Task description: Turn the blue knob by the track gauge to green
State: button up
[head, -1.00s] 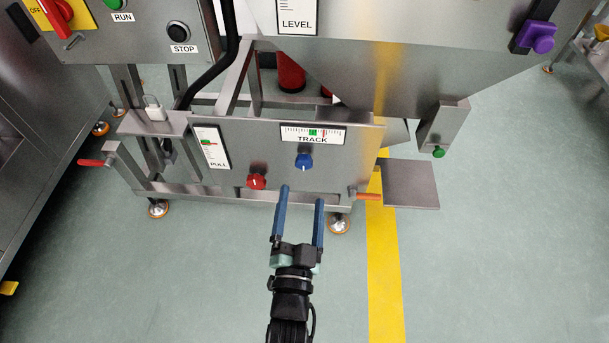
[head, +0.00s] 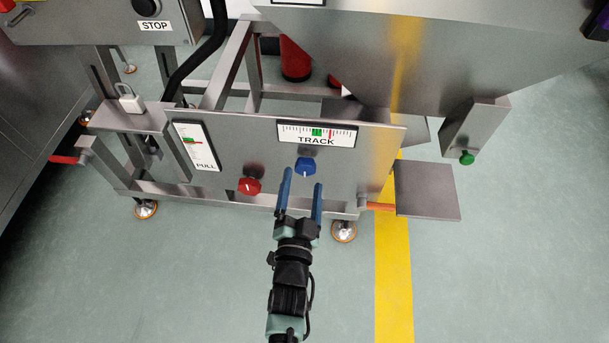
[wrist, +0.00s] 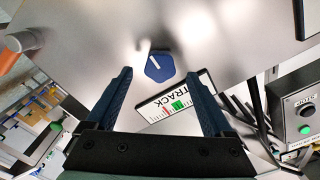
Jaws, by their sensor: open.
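The blue knob (head: 305,167) is on the front of the grey panel, just below the TRACK gauge (head: 317,134). In the wrist view the blue knob (wrist: 160,66) has a white pointer line, and the gauge (wrist: 176,104) shows a green band between white and red marks. I cannot read the gauge's needle surely. My gripper (head: 302,176) has two blue fingers, open and empty, just below and in front of the knob in the head view. In the wrist view the knob is beyond the fingertips (wrist: 163,78), between their lines, with no contact visible.
A red knob (head: 249,186) and the PULL gauge (head: 197,147) are left on the same panel. An orange handle (head: 381,207) sticks out at the lower right, near a grey plate (head: 427,190). Open floor lies in front.

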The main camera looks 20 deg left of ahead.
aim_at(305, 171)
jog(key=shift+b+x, duration=0.35)
jog(key=shift+x, duration=1.6)
grip_shut()
jog(key=shift+n, duration=0.3)
